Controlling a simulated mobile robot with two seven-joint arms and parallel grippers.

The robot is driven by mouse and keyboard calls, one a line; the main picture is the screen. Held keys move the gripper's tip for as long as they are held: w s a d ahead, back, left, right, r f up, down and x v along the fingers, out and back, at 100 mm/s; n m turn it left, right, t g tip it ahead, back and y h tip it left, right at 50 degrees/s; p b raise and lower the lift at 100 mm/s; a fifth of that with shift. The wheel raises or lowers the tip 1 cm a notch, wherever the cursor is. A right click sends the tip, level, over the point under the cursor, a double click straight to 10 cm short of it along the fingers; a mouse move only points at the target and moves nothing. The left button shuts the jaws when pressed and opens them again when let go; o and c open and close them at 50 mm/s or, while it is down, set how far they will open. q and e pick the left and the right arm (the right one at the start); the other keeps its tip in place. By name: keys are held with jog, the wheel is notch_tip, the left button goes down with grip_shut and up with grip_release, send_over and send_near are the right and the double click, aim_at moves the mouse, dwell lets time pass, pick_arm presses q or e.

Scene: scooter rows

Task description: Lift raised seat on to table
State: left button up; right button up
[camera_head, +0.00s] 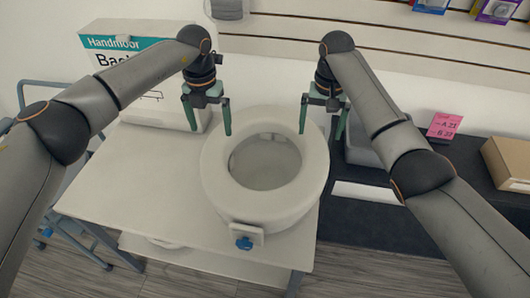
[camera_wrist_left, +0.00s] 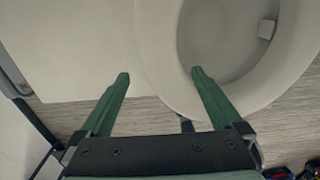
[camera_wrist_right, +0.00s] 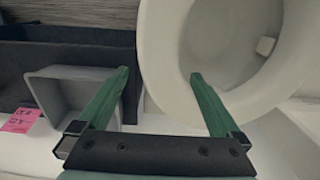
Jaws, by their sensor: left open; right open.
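The white raised seat (camera_head: 225,180), a thick ring with a blue knob at its front, sits on the white table (camera_head: 140,190). It also shows in the left wrist view (camera_wrist_left: 155,50) and in the right wrist view (camera_wrist_right: 160,50). My left gripper (camera_head: 210,131) is open above the far left part of the ring, with its green fingers apart and nothing between them that I can see gripped. My right gripper (camera_head: 321,130) is open above the far right part of the ring, also empty. Whether any finger touches the ring is unclear.
A white box with a teal label (camera_head: 115,43) stands behind the table's left side. A dark shelf (camera_head: 365,215) on the right holds a grey bin (camera_head: 362,150), a pink card (camera_head: 444,126) and a cardboard box (camera_head: 508,163). A blue-grey metal frame (camera_head: 50,85) stands at left.

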aim_at(217, 156)
pick_arm(q)
jog(key=shift+s, duration=0.2)
pick_arm(e)
jog(key=shift+s, duration=0.2)
pick_arm(q)
notch_tip(217, 156, down, 12)
jog(key=shift+f, duration=0.25)
pick_arm(e)
notch_tip(217, 156, down, 12)
jog(key=shift+w+f, duration=0.1)
jog(key=shift+f, duration=0.15)
pick_arm(q)
jog(key=shift+c, duration=0.2)
pick_arm(e)
jog(key=shift+c, duration=0.2)
pick_arm(q)
jog(key=shift+w, duration=0.1)
grip_shut()
pick_arm(e)
grip_shut()
pick_arm(q)
jog(key=shift+r, duration=0.1)
pick_arm(e)
jog(key=shift+r, duration=0.1)
